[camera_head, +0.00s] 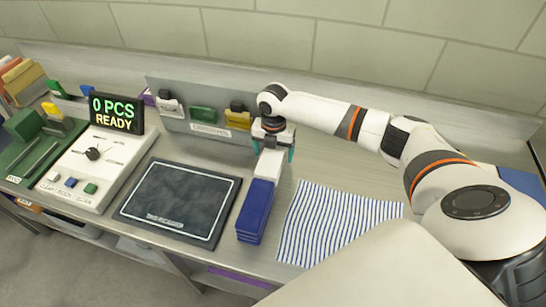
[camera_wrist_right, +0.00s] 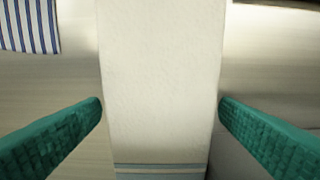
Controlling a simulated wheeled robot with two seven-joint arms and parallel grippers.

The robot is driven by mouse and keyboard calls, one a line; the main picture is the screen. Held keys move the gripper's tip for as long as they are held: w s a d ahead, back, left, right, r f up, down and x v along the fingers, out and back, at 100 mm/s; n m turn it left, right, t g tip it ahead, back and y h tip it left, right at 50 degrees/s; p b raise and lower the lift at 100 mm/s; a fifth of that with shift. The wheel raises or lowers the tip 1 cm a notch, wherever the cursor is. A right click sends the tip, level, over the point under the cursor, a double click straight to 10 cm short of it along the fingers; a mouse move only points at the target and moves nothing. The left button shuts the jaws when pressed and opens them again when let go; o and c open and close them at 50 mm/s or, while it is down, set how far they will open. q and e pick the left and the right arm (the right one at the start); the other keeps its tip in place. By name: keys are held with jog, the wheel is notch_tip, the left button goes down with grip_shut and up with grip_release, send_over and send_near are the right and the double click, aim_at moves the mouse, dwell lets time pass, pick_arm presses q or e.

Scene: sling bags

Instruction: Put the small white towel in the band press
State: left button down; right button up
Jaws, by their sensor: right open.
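The small white towel (camera_head: 269,165) is a narrow folded strip on the worktop, end to end with a dark blue folded stack (camera_head: 256,209). My right gripper (camera_head: 274,139) is above the towel's far end, pointing down. In the right wrist view the white towel (camera_wrist_right: 160,70) with grey-blue stripes lies between the teal fingers of my right gripper (camera_wrist_right: 160,104). The fingers are open, with a gap on each side. My left gripper is not in view.
A white console (camera_head: 100,165) with a display (camera_head: 116,113) reading "0 PCS READY" stands left. A dark mat (camera_head: 180,200) lies left of the blue stack, a striped cloth (camera_head: 335,222) right. A grey rack (camera_head: 205,125) with coloured items stands behind. Bare worktop lies around the towel.

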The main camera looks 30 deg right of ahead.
jog(key=c, duration=1.2)
jog(key=shift+r, duration=0.2)
